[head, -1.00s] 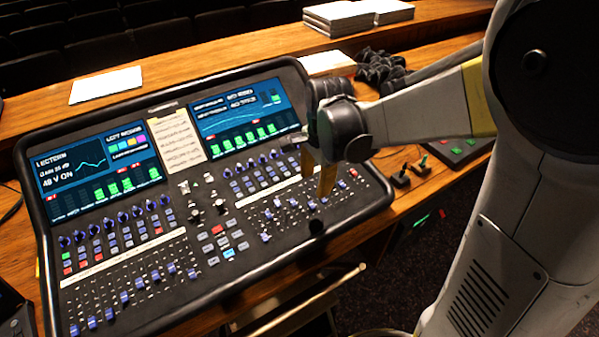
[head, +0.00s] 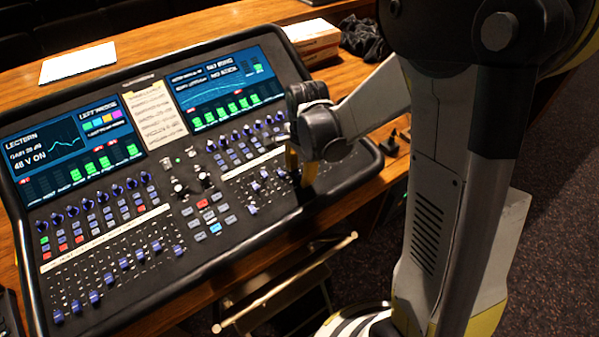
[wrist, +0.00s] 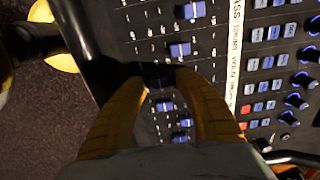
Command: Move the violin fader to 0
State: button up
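The mixing desk (head: 262,233) carries a right-hand bank of blue-capped faders near my gripper (head: 299,172). In the wrist view, my gripper (wrist: 163,80) has its two yellow fingers apart, tips low over the fader tracks. A dark, shadowed fader cap (wrist: 158,75) shows between the tips; I cannot tell whether they touch it. Other blue caps show above it (wrist: 180,48) and below it (wrist: 165,105). The white label strip (wrist: 234,45) runs beside the bank; its writing is sideways and only partly readable, so I cannot surely pick out the violin fader.
Knobs (wrist: 296,101) and lit buttons (wrist: 246,109) lie beyond the label strip. Two screens stand at the desk's back, left (head: 75,140) and right (head: 215,85). A white box (head: 305,38) and dark cables (head: 362,38) lie behind. Open floor is at the right.

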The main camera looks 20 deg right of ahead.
grip_shut()
jog(key=w, duration=0.1)
jog(key=w+a, duration=0.1)
jog(key=w, duration=0.3)
jog(key=shift+a+r, duration=0.2)
jog(key=shift+r, duration=0.05)
jog(key=shift+o, duration=1.5)
grip_release()
notch_tip(320, 180, up, 12)
jog(key=s, duration=0.1)
jog(key=shift+d, duration=0.2)
jog(key=shift+s, duration=0.1)
